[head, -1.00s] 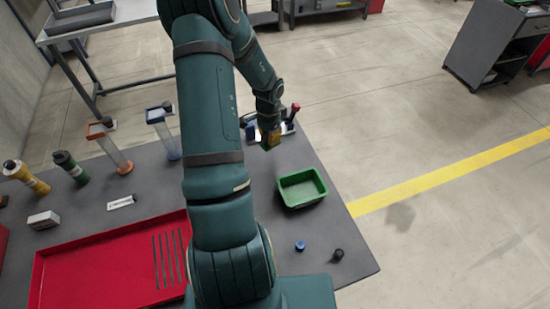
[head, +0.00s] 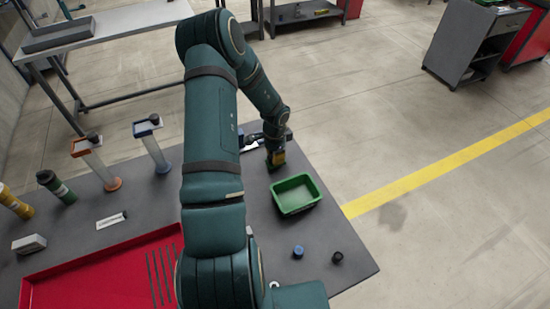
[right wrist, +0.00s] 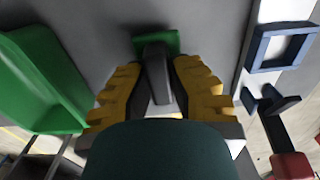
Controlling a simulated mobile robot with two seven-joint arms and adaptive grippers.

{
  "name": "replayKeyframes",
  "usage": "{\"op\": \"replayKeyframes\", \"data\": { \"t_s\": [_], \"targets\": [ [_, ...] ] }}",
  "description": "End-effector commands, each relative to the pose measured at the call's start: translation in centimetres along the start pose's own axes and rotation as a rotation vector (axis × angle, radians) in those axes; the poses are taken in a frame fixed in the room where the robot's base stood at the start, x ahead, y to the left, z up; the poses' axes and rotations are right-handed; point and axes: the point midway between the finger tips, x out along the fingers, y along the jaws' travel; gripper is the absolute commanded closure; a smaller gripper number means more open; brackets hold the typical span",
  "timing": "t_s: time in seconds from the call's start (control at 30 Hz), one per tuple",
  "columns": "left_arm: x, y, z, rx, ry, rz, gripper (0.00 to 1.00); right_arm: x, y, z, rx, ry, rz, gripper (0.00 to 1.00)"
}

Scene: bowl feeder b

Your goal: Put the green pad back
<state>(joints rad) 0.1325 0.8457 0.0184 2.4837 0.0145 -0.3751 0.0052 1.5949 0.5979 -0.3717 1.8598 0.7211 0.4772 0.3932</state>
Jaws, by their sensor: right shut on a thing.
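The green pad (right wrist: 172,38) shows at the top of the right wrist view, at the end of a dark grey handle (right wrist: 158,75). My right gripper (right wrist: 160,85) is shut on this handle between its yellow fingers. In the head view my right gripper (head: 277,158) is low at the far edge of the dark table, just behind the green bin (head: 314,189). I cannot tell whether the pad touches the table. My left gripper is not in view.
The green bin wall (right wrist: 45,75) is close on the left in the wrist view. A blue square frame (right wrist: 281,47) and a red-ended lever (right wrist: 291,166) are on the right. A blue knob (head: 298,252) and black knob (head: 337,257) stand before the bin. A red tray (head: 100,280) lies left.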

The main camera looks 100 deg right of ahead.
Motion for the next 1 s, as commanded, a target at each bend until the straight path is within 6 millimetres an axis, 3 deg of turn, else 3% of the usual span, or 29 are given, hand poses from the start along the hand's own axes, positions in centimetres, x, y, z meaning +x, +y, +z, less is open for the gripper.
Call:
{"op": "replayKeyframes", "data": {
  "t_s": [0.1,0.47,0.5,0.53,1.0],
  "targets": [
    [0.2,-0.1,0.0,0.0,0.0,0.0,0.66,1.1,0.0,-0.1,0.003,0.001,0.0,1.0],
    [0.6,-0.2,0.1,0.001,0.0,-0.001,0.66,1.4,0.0,0.0,0.001,0.001,-0.001,1.0],
    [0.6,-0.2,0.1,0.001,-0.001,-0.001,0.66,1.4,0.0,0.0,0.001,0.001,0.0,0.72],
    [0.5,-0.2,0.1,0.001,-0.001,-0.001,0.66,1.4,0.0,0.0,0.001,0.001,0.0,0.61],
    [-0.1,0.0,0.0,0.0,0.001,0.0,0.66,0.4,-0.1,0.0,0.0,0.002,-0.002,0.59]
  ]
}}
